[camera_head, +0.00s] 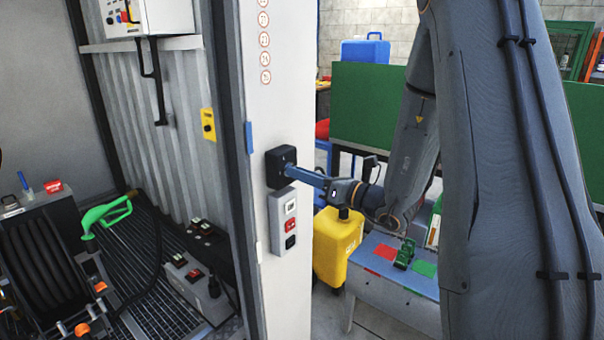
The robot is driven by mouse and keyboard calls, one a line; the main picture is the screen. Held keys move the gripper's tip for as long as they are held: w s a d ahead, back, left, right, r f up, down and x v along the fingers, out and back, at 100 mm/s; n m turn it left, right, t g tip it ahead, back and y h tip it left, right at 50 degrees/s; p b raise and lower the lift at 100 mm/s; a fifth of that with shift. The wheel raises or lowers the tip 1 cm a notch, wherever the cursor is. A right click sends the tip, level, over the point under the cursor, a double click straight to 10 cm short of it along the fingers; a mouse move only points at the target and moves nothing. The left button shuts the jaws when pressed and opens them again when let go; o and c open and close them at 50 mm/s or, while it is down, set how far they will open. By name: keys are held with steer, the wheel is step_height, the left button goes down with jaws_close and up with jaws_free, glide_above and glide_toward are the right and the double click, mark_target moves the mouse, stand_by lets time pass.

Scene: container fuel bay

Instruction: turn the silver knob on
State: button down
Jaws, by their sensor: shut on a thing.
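A black switch box (277,168) is fixed to the white post (283,105) in the middle of the view. My gripper (298,171) reaches in from the right, with its blue fingers against the front of this box. It is shut on the silver knob there. The knob itself is hidden by the fingers, so its turned position cannot be seen.
Just below, a grey panel (283,236) carries white, red and black switches. A yellow jerrycan (336,245) and a grey bench (397,305) stand under my arm. Left of the post are a green fuel nozzle (106,214), a hose reel (42,250) and a yellow plate (208,125).

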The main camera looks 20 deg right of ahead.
stand_by(0.4)
steer(key=c, duration=1.5)
jaws_free()
steer(key=b+v, duration=0.2)
steer(key=v, duration=0.6)
steer(key=shift+b, duration=0.3)
steer(key=shift+a, duration=0.1)
